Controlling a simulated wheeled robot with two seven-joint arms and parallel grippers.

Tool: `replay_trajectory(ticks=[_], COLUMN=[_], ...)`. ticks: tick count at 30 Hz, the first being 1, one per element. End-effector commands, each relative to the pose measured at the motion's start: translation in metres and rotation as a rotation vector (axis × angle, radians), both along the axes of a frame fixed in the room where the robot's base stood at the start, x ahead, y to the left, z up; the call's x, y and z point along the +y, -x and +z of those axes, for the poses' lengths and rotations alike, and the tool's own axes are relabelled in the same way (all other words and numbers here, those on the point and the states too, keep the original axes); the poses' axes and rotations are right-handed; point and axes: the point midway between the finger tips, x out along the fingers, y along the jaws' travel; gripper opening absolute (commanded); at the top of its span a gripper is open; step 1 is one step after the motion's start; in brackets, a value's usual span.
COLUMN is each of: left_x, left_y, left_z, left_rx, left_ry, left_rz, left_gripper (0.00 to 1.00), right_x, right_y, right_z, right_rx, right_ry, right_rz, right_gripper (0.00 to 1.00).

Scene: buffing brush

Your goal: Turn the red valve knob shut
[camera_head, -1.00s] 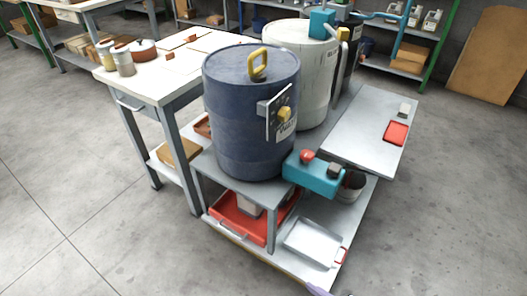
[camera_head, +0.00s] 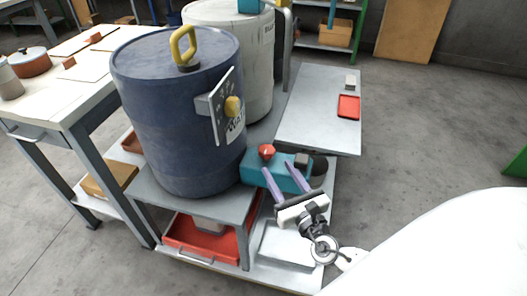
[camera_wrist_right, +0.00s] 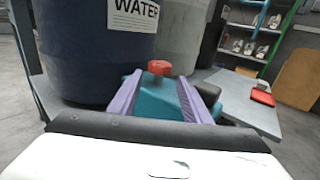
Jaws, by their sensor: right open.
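The red valve knob (camera_head: 266,152) sits on top of the teal block (camera_head: 262,171), beside the blue drum. My right gripper (camera_head: 278,172) is open, with its two purple fingers pointing at the block. In the head view its fingertips are just in front of and below the knob. In the right wrist view the red knob (camera_wrist_right: 160,68) shows beyond the fingertips, roughly between them, with the teal block (camera_wrist_right: 160,100) under it. Nothing is between the fingers that I can see gripped. My left gripper is not in view.
A grey side shelf (camera_head: 310,110) holds a red tray (camera_head: 348,107). A lower shelf holds a red bin (camera_head: 190,238). Open floor lies to the right.

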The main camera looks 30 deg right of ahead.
Motion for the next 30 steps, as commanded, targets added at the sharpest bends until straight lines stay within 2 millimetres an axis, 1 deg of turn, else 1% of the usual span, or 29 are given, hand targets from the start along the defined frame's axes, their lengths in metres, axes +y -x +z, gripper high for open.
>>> replay_trajectory(ticks=[3, 9, 12, 15, 18, 21, 28, 29, 30], left_x=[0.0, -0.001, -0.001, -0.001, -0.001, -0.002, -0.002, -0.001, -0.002], left_y=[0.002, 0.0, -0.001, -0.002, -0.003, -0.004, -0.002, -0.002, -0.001], left_z=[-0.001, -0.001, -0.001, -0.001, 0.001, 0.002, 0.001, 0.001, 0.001], left_rx=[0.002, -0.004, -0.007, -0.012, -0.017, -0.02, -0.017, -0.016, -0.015], left_ry=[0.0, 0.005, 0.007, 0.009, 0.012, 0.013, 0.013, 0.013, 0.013], left_rz=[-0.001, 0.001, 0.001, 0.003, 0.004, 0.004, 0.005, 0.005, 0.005], left_gripper=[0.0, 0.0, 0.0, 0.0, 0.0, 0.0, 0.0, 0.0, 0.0], right_x=[-0.004, -0.011, -0.014, -0.016, -0.017, -0.018, -0.018, -0.018, -0.018], right_y=[-0.018, -0.055, -0.072, -0.084, -0.091, -0.094, -0.095, -0.095, -0.095], right_z=[0.003, 0.001, 0.002, 0.001, 0.001, 0.001, 0.001, 0.001, 0.001], right_rx=[-0.005, -0.004, -0.003, -0.002, -0.001, 0.0, 0.0, 0.0, 0.0], right_ry=[-0.002, -0.003, -0.005, -0.006, -0.006, -0.006, -0.007, -0.006, -0.007], right_rz=[-0.003, -0.003, -0.002, -0.002, -0.001, -0.002, -0.002, -0.002, -0.002], right_gripper=[0.44, 0.44, 0.44, 0.44, 0.44, 0.44, 0.44, 0.41, 0.34])
